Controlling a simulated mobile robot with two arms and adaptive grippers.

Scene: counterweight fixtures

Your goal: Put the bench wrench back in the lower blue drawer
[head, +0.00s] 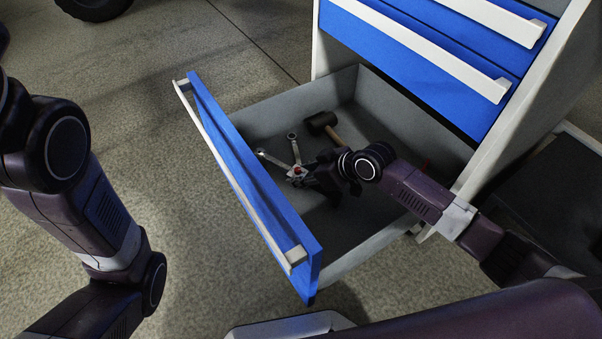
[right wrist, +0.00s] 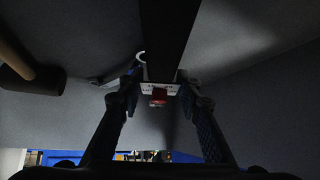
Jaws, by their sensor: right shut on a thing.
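The lower blue drawer (head: 262,200) is pulled open in the head view. My right gripper (head: 300,173) reaches down inside it, shut on a silver wrench (head: 272,158), the bench wrench. A light hooked end (right wrist: 141,57) shows just beyond the fingers in the right wrist view, and a pale piece with red sits between the fingertips of the gripper (right wrist: 158,90). The fingers hide much of the wrench. I cannot tell whether it touches the drawer floor. My left arm is at the left of the head view; its gripper is out of frame.
A hammer (head: 321,121) with a black head and wooden handle lies in the drawer behind my gripper. A ringed silver tool end (head: 293,137) shows beside it. Closed blue drawers (head: 410,45) with white handles are above. The drawer's front part has bare floor.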

